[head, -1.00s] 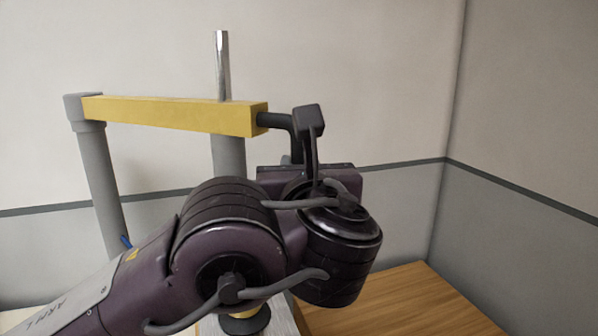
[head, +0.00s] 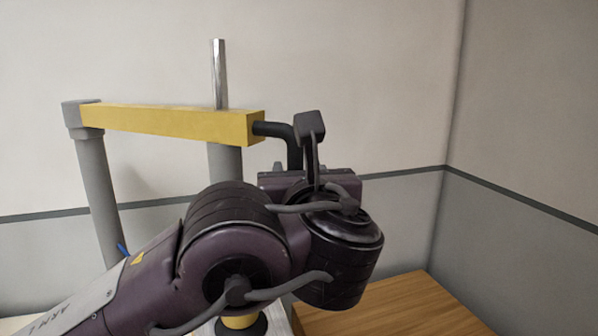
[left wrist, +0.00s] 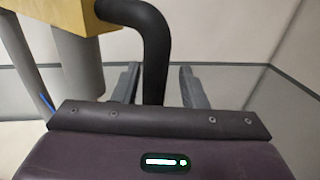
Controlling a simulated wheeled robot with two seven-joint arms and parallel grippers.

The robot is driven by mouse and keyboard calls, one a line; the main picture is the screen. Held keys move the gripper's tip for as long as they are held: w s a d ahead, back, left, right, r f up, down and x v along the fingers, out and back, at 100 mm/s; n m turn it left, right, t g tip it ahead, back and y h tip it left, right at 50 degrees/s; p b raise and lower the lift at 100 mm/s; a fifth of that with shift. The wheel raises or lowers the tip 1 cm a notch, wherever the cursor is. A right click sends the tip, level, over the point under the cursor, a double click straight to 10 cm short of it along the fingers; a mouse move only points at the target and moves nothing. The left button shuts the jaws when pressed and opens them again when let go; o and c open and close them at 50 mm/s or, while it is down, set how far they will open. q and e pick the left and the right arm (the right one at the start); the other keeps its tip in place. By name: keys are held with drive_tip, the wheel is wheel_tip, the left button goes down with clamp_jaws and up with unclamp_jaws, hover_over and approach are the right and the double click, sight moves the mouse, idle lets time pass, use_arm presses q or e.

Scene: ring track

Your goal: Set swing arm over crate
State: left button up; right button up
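The swing arm is a yellow beam (head: 170,121) on a grey post (head: 98,190) at the left in the head view. A black bent handle (head: 277,130) comes out of its right end and turns down; it also shows in the left wrist view (left wrist: 155,50). My left gripper (head: 294,170) is at the handle's lower part. In the left wrist view its two fingers (left wrist: 160,70) stand apart, one on each side of the handle, with gaps showing. The handle's lower end is hidden behind the gripper body. I cannot make out a crate. My right gripper is out of view.
A thicker grey column with a metal rod (head: 219,75) rises behind the beam. A yellow cylinder with a black base (head: 242,325) is partly hidden below my left arm. A wooden surface (head: 400,310) lies at lower right, bare where visible. Walls stand behind and at right.

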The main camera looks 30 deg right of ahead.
use_arm(q)
drive_tip(key=b+v, duration=0.1)
drive_tip(key=v, duration=0.6)
drive_tip(key=shift+s, duration=0.25)
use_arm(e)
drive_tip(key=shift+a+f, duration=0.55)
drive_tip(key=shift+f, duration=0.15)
use_arm(q)
drive_tip(key=shift+s+f, duration=0.1)
drive_tip(key=shift+f, duration=0.05)
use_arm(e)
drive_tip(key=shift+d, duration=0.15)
